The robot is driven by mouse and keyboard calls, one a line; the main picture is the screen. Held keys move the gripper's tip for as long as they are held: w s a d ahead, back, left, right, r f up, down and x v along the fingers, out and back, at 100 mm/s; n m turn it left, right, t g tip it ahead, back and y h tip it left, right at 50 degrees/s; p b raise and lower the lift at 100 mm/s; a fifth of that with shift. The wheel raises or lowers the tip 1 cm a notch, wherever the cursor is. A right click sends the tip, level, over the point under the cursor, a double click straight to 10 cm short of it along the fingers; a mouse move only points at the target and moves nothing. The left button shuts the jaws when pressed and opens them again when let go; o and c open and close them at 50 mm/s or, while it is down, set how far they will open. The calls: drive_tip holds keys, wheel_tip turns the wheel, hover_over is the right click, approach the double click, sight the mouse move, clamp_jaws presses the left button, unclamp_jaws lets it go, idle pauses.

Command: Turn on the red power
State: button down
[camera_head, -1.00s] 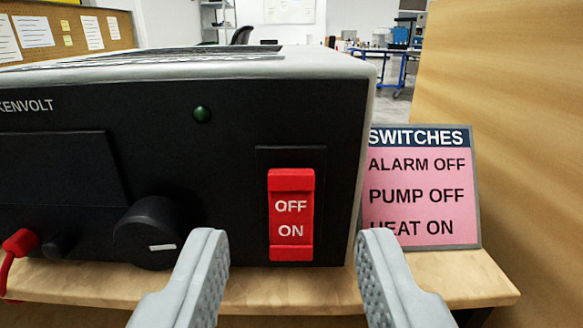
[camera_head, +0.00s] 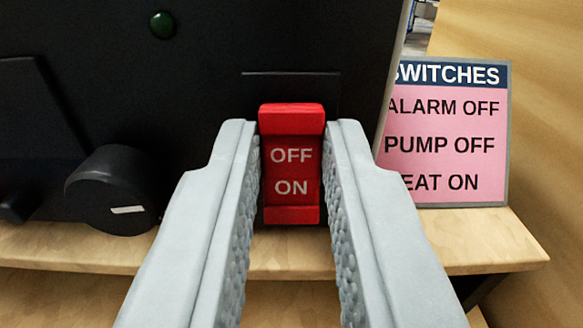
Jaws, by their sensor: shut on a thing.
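The red power switch (camera_head: 291,165) is a rocker on the black front panel of the power supply (camera_head: 205,70). It is marked OFF above and ON below, and its top end stands out brighter than the rest. My gripper (camera_head: 291,150) has one grey finger on each side of the switch, with the fingertips at the panel. The fingers are shut on the switch's sides. A small green lamp (camera_head: 162,25) on the panel looks dark.
A black knob (camera_head: 108,190) sticks out left of my gripper. A pink sign (camera_head: 445,135) headed SWITCHES stands to the right on the wooden bench (camera_head: 480,240). A wooden partition is at the far right.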

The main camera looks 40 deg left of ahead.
drive_tip(key=shift+f+t+y, duration=0.3)
drive_tip(key=shift+t+y, duration=0.5)
drive_tip(key=shift+t, duration=0.2)
drive_tip(key=c, duration=1.3)
unclamp_jaws()
drive_tip(key=shift+s+d+f, duration=0.1)
drive_tip(key=shift+s+d, duration=0.3)
drive_tip(key=shift+s, duration=0.05)
drive_tip(key=r+v, duration=0.1)
drive_tip(key=v, duration=0.7)
drive_tip(key=r+v, duration=0.1)
drive_tip(key=v, duration=0.3)
drive_tip(key=shift+s+d+r, duration=0.1)
drive_tip(key=shift+s+r, duration=0.15)
drive_tip(key=shift+r, duration=0.1)
